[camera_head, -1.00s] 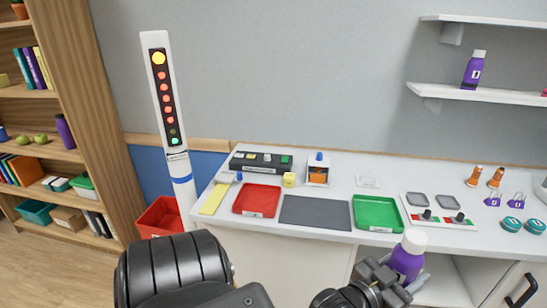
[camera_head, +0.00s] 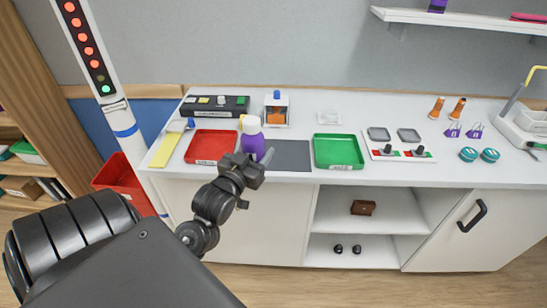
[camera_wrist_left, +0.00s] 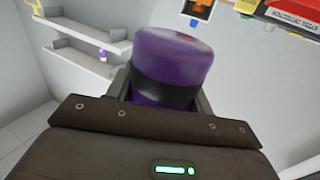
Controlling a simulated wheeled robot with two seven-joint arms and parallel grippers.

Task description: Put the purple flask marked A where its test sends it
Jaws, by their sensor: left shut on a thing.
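The green tray (camera_head: 338,151) is right of the mat. Labels on the tray fronts are too small to read. My right gripper is not in view.
A white post with a light column (camera_head: 88,45) stands at left. A control box (camera_head: 215,105), a small device with orange (camera_head: 276,110), a yellow strip (camera_head: 165,150) and a two-knob panel (camera_head: 398,144) are on the counter. Orange bottles, purple weights and teal discs lie right. A red bin (camera_head: 122,180) is below left.

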